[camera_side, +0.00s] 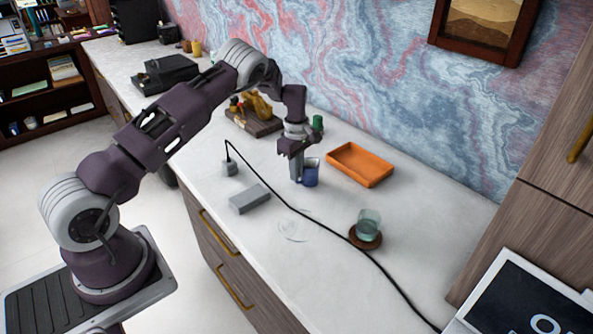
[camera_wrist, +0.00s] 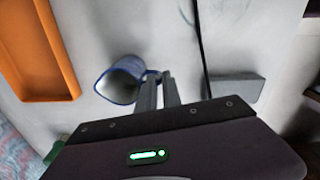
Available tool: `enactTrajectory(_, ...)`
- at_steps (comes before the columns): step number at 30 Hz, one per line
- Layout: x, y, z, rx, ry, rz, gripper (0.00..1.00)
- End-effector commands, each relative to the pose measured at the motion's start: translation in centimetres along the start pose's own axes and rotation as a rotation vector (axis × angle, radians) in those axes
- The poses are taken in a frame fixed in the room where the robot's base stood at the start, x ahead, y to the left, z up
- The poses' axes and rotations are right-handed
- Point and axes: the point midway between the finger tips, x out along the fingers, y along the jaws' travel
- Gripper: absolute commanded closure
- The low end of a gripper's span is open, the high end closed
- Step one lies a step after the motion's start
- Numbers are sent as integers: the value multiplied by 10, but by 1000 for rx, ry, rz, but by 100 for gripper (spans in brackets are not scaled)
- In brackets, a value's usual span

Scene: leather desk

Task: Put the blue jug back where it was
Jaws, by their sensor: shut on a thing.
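The blue jug (camera_side: 311,173) is upright, or nearly so, on or just above the pale desktop; I cannot tell which. In the wrist view, the jug (camera_wrist: 121,84) shows its pale open mouth, with its handle toward my fingers. My gripper (camera_side: 296,180) points down at the jug's left side in the side view. In the wrist view, my gripper (camera_wrist: 160,78) is shut on the jug's handle, which is mostly hidden between the fingers. A faint ring-like mark (camera_side: 293,230) lies on the bare desktop nearer the front edge.
An orange tray (camera_side: 360,166) stands right of the jug. A grey block (camera_side: 249,199) and a small grey cube (camera_side: 229,168) with a black cable are to the left. A glass (camera_side: 369,222) stands on a brown coaster. A green item (camera_side: 318,124) and a figurine (camera_side: 258,108) are behind.

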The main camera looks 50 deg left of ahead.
Motion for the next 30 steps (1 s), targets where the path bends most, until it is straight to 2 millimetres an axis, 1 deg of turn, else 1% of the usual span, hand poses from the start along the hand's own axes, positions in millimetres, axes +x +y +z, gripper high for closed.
enactTrajectory(1,2,0,0,0,0,0,100)
enactTrajectory(2,2,0,0,0,0,-1,87)
enactTrajectory(3,2,0,0,0,0,0,79)
enactTrajectory(5,2,0,0,0,0,0,69)
enactTrajectory(13,1,0,0,0,0,0,69)
enactTrajectory(15,-3,0,0,0,0,1,69)
enactTrajectory(17,-12,1,0,0,-1,2,69)
enactTrajectory(24,-78,1,0,2,0,4,69)
enactTrajectory(27,-100,1,0,1,1,3,69)
enactTrajectory(30,-114,1,0,1,-1,2,69)
